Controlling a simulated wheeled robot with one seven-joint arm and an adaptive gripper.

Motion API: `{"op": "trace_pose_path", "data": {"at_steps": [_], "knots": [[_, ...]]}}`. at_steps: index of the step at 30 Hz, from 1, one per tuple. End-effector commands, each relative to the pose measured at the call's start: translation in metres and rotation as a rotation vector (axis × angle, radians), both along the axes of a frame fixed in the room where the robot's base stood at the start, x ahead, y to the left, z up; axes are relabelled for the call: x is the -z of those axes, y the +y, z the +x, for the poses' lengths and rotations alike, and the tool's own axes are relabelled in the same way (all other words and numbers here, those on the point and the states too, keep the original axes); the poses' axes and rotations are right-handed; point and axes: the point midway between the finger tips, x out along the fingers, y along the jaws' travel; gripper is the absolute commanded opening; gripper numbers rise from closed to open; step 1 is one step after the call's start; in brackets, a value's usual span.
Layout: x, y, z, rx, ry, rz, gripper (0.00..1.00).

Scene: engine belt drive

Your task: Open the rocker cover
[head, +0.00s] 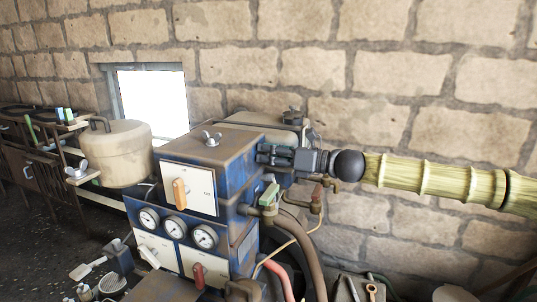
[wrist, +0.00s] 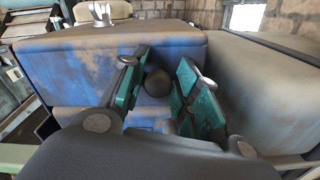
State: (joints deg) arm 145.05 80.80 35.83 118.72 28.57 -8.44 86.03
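A rust-stained blue box (head: 225,150) with a wing nut (head: 211,138) on top stands mid-view, its lid seated flat; it seems to be the rocker cover, but no label confirms this. It also shows in the wrist view (wrist: 60,65), with the wing nut (wrist: 100,13) at the top. A dark round knob (wrist: 157,82) sits at its near side. My gripper (head: 263,153) is at the box's right side. In the wrist view its green-padded fingers (wrist: 163,72) are apart, one on either side of the knob. Contact with the knob cannot be told.
A grey-tan tank (head: 262,122) stands close behind the box. Below are an orange handle (head: 180,193), gauges (head: 175,228) and hoses (head: 308,245). A beige drum (head: 110,155) is on the left. A stone wall (head: 420,120) closes off the back.

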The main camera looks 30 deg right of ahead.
Motion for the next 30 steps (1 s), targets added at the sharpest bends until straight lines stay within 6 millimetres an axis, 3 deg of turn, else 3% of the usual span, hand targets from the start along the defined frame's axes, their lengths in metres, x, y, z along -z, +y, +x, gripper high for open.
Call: {"op": "trace_pose_path", "data": {"at_steps": [1,4,20,30], "knots": [[0.000,0.000,0.000,0.000,0.000,0.000,0.16],[0.000,0.000,0.000,0.000,0.000,0.000,0.00],[-0.005,-0.003,0.002,0.001,0.029,0.033,0.00],[-0.018,-0.009,0.008,0.003,0.118,0.134,0.00]]}}
